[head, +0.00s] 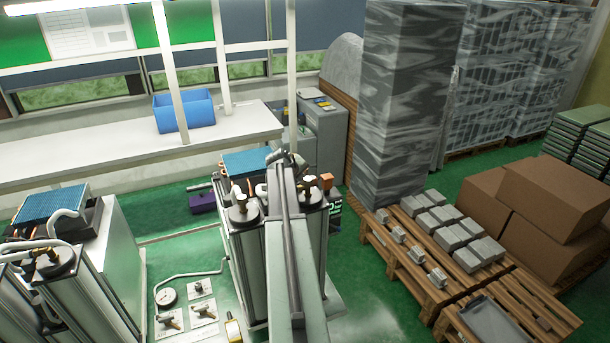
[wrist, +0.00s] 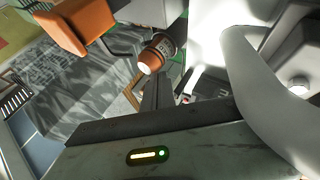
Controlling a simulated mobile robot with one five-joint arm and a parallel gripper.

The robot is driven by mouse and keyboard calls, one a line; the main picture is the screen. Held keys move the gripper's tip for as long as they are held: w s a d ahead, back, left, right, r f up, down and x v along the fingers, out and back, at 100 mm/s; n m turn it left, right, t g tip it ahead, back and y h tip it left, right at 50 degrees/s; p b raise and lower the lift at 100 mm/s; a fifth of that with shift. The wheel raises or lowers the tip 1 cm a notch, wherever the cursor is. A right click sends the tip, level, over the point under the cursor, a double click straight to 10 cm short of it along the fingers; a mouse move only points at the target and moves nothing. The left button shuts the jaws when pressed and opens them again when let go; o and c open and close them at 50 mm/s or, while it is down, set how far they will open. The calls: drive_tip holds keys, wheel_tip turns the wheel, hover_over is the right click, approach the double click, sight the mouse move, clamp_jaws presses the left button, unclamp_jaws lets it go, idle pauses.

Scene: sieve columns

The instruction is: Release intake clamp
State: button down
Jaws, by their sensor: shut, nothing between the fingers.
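My gripper (head: 284,160) is at the far end of my arm, over the twin metal sieve columns (head: 245,255) in the middle of the head view. In the wrist view my gripper (wrist: 160,82) shows as narrow dark fingers, shut and empty. Just beyond the fingertips is a copper-orange cylindrical fitting (wrist: 157,52) with a pale end; I cannot tell whether they touch. An orange block (wrist: 77,24) is at the upper left, and also shows in the head view (head: 327,177). I cannot tell for sure which part is the intake clamp. My arm hides part of the column tops.
A thick white curved pipe (wrist: 245,75) is close on the right in the wrist view. A second column unit (head: 65,270) stands at left. A pallet (head: 400,255) with grey blocks is at right. A workbench (head: 100,155) with a blue bin (head: 184,112) is behind.

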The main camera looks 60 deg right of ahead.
drive_tip(key=w+d, duration=0.2)
drive_tip(key=d, duration=0.4)
drive_tip(key=shift+w+d, duration=0.15)
drive_tip(key=shift+d, duration=0.25)
idle(5.0)
idle(0.5)
drive_tip(key=shift+s+a, duration=0.45)
drive_tip(key=shift+a, duration=0.8)
drive_tip(key=shift+s+a, duration=0.4)
drive_tip(key=shift+a, duration=0.9)
drive_tip(key=shift+s+a, duration=0.45)
drive_tip(key=shift+a, duration=0.8)
